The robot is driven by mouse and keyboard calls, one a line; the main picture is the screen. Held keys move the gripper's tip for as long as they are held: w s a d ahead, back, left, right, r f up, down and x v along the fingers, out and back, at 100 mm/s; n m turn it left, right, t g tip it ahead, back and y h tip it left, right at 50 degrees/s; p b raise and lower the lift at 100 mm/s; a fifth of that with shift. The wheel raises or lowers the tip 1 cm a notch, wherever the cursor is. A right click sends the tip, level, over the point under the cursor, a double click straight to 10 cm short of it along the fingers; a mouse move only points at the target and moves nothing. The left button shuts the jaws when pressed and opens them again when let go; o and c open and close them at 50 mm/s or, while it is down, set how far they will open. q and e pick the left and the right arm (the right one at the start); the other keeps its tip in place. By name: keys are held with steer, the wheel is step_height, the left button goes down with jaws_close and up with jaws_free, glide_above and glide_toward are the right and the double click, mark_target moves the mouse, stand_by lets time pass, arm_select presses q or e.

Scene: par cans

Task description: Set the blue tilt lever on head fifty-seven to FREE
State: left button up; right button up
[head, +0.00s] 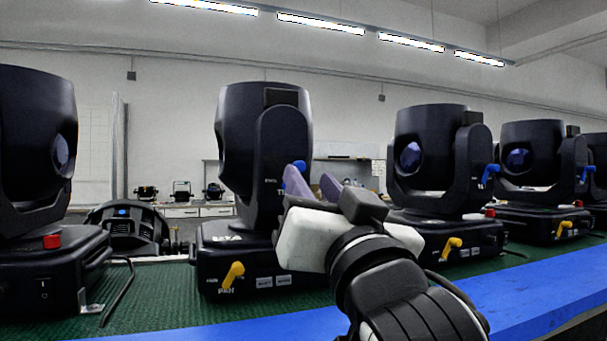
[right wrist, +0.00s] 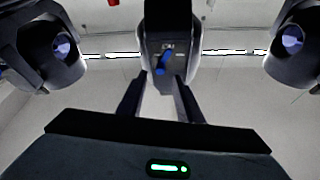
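The black moving head (head: 262,135) stands in the middle of the head view, with a base label too small to read surely. Its blue tilt lever (head: 294,176) is on the side of the yoke, partly hidden by my gripper. In the right wrist view the blue lever (right wrist: 161,63) slants just above the gap between the fingertips; I cannot tell whether it touches them. My right gripper (head: 312,181) is open at the lever; its fingers stand apart in the right wrist view (right wrist: 160,78). A yellow pan lever (head: 233,274) is on the base. My left gripper is not in view.
More black heads stand close by, one at the left (head: 36,150) and several to the right (head: 432,150), with blue and yellow levers. They stand on a green mat (head: 160,312) with a blue front edge (head: 540,290). A black cable loops at the left.

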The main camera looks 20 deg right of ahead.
mark_target(301, 167)
steer(key=shift+x, duration=2.2)
jaws_close()
